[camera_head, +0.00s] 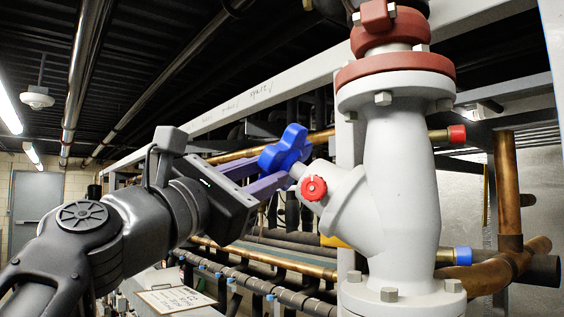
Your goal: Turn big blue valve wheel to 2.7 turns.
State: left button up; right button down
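The big blue valve wheel (287,146) is a lobed handwheel on a short stem at the left of the pale grey valve body (400,180). It is seen at a slant, and its lower part is partly covered by my fingers. My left gripper (275,172) comes in from the left with its purple fingers reaching the wheel. The fingers are spaced apart and overlap a wheel lobe in the picture. I cannot tell whether they press on it. My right gripper is not in view.
A small red knob (314,188) sits on the valve neck close to my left fingertips. Copper pipes (508,190) stand at the right, and dark pipes run below. A grey rack beam (250,95) crosses behind the wheel.

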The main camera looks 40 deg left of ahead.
aim_at(282, 166)
pick_arm(q)
jog(key=p+x, duration=0.1)
jog(key=x, duration=0.4)
grip_shut()
dwell(0.4)
